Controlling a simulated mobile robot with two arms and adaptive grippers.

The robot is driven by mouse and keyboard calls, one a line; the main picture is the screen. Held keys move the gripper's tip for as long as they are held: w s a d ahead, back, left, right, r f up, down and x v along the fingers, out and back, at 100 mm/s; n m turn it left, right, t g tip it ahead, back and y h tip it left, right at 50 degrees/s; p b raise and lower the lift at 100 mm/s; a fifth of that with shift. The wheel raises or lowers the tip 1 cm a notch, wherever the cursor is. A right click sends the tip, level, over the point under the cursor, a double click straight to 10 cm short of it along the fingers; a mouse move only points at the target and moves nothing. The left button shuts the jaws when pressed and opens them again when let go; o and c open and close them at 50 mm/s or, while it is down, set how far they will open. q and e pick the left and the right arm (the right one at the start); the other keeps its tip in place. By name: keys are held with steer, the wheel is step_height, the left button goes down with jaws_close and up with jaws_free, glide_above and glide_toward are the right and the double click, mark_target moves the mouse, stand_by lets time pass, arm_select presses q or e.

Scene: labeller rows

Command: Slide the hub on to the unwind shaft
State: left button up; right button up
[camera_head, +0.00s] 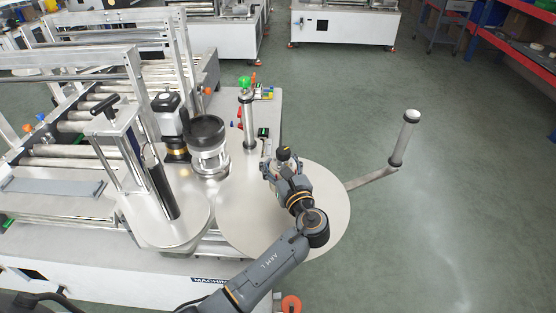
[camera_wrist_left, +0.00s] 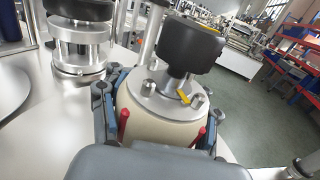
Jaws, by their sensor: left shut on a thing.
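My left gripper (camera_head: 281,168) is over the large pale round plate (camera_head: 322,212) of the machine. In the left wrist view the gripper (camera_wrist_left: 161,122) is shut on the hub (camera_wrist_left: 158,128), a cream drum with a silver top flange and a black knob. One finger lies on each side of the drum. In the head view the gripper mostly covers the hub; only a dark knob (camera_head: 284,153) shows. The unwind shaft is not clearly seen, and I cannot tell whether the hub is around it. My right gripper is not in view.
A black-topped metal roller (camera_head: 209,150) stands left of the plate. A tall post with a green knob (camera_head: 245,82) stands behind it. A side arm carries an upright roller (camera_head: 404,138) at right. A framed press (camera_head: 128,150) stands at left. The floor at right is clear.

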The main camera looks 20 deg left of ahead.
arm_select(q)
steer(key=shift+f+b, duration=0.8)
steer(key=shift+f, duration=0.55)
steer(key=shift+f+b, duration=1.1)
steer(key=shift+f, duration=0.7)
steer(key=o, duration=1.8)
steer(key=shift+c, duration=0.2)
steer(key=v, duration=1.2)
steer(key=shift+d, duration=0.1)
